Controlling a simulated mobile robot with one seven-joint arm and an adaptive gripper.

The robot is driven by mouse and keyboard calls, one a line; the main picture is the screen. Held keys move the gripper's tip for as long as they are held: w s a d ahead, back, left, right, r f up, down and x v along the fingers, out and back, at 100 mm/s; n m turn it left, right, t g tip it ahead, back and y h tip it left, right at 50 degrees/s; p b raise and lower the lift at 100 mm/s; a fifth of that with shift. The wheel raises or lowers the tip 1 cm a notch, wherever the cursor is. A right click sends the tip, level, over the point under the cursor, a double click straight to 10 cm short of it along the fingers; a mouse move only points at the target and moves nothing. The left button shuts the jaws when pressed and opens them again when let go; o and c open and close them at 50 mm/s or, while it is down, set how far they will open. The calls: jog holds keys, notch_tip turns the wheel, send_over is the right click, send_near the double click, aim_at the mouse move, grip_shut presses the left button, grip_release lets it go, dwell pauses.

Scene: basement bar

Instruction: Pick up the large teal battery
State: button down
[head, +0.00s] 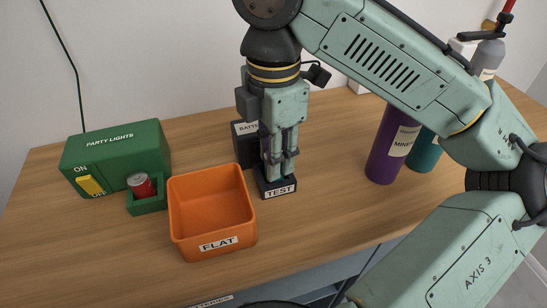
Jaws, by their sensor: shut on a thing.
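My gripper (279,163) points straight down over the black block labelled TEST (278,188), its fingertips just above or at the block's top. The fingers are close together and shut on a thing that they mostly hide. A dark purplish sliver shows beside the left finger, but I cannot tell whether it belongs to the held thing. I cannot make out a large teal battery for certain. A tall teal cylinder (425,152) stands at the right, partly hidden behind a purple one and my arm.
An orange bin labelled FLAT (183,241) stands left of the TEST block. A green PARTY LIGHTS box (112,152) with a red cylinder (141,186) in its holder is further left. A dark labelled box (243,155) is behind my gripper. The purple cylinder (388,150) stands right.

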notch_tip(320, 180, up, 3)
jog(key=shift+f, duration=0.15)
jog(key=s+d, duration=0.3)
jog(key=s, duration=0.4)
jog(key=s+d+r+b, duration=0.1)
jog(key=s+d, duration=0.2)
jog(key=s, duration=0.4)
jog(key=shift+s+d, duration=0.15)
jog(key=shift+s, duration=0.2)
jog(key=shift+r, duration=0.1)
